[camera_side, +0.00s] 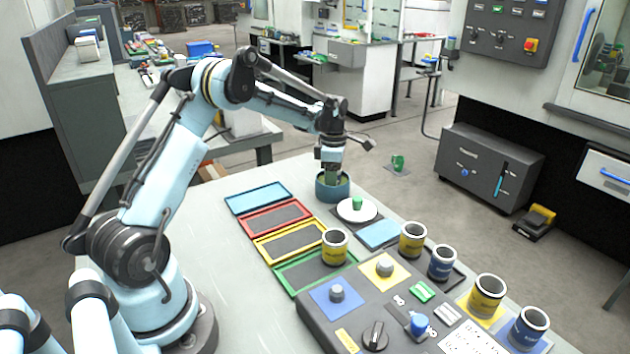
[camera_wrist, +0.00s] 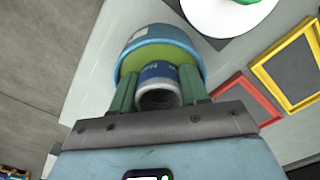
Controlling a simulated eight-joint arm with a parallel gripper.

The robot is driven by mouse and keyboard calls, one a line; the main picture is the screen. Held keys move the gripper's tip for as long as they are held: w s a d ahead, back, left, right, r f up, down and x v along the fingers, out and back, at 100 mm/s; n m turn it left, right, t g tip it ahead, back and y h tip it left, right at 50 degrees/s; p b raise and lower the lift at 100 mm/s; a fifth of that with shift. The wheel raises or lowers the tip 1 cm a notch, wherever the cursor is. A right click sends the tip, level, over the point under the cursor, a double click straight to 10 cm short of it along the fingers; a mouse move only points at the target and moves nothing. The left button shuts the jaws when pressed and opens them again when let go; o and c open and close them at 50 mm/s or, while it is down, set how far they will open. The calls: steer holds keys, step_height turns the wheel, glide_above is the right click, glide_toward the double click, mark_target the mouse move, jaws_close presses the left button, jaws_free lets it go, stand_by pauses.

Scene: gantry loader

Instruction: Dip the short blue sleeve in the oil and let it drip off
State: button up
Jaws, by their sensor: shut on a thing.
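My gripper (camera_side: 332,176) points down at a round blue bowl (camera_side: 332,195) with yellow-green oil in it. In the wrist view, the gripper (camera_wrist: 158,78) has its two green fingers on either side of a short blue sleeve (camera_wrist: 158,71) with a grey open end, and is shut on it. The bowl (camera_wrist: 140,36) and the oil (camera_wrist: 152,52) show just beyond the sleeve. The fingers and bowl wall hide the sleeve in the side view. I cannot tell how deep the sleeve sits in the oil.
A white plate (camera_side: 345,213) with a green piece (camera_side: 357,202) stands beside the bowl. Blue, red (camera_side: 248,222), yellow and green framed trays lie to the left. Several yellow and blue sleeves (camera_side: 441,262) stand in front, around a grey control panel (camera_side: 400,322). The table's back edge is close behind the bowl.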

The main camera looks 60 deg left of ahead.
steer(key=shift+r, duration=0.1)
steer(key=shift+r, duration=2.7)
steer(key=shift+r, duration=0.1)
stand_by(1.7)
step_height(320, 180, up, 3)
steer(key=shift+f, duration=0.1)
stand_by(0.6)
